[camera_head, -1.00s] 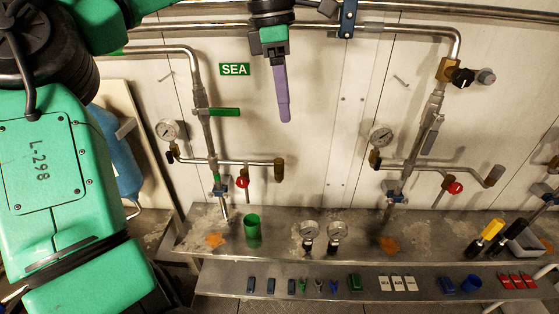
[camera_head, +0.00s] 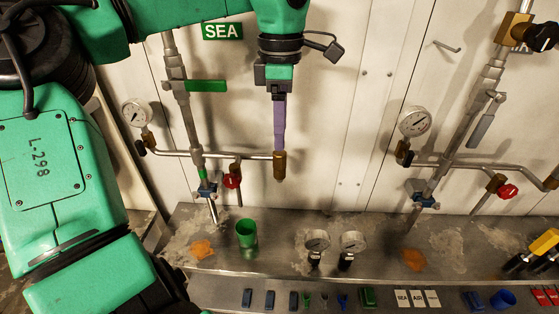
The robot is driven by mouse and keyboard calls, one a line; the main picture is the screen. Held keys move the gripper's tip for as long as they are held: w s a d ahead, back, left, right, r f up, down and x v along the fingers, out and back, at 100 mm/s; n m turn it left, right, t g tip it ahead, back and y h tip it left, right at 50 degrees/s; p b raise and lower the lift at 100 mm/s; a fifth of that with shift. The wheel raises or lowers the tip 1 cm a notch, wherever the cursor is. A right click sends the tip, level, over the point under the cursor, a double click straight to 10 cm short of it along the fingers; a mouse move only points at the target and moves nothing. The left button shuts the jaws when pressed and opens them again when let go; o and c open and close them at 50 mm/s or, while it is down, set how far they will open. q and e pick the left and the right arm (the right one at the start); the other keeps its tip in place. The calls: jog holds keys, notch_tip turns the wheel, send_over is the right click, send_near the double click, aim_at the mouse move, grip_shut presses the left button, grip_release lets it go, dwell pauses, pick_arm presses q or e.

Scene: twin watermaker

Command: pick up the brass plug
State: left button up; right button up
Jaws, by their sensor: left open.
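A brass plug (camera_head: 279,167) sits at the right end of the thin horizontal pipe on the left pipe run, below the SEA sign. Another brownish end piece (camera_head: 552,180) shows at the right edge on the other pipe run. My left gripper (camera_head: 279,148) comes down from above with its purple fingers pointing down. Its fingertips are at the plug's upper end in the picture, and the fingers are seen edge-on. Whether they touch or surround the plug cannot be told. The gripper is open. My right gripper is not in view.
A red-handled valve (camera_head: 232,180) hangs close to the left of the plug. A pressure gauge (camera_head: 137,112) and a green lever (camera_head: 206,86) are further left. Below, a steel shelf (camera_head: 290,235) holds a green cup (camera_head: 246,233) and two gauges (camera_head: 333,243). The wall right of the plug is clear.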

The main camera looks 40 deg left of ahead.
aim_at(280, 153)
pick_arm(q)
notch_tip(280, 153, down, 6)
jog(key=shift+s+f+p, duration=0.1)
jog(key=shift+p, duration=0.8)
jog(key=shift+a+f, duration=0.1)
jog(key=shift+f, duration=0.1)
jog(key=c, duration=0.3)
grip_shut()
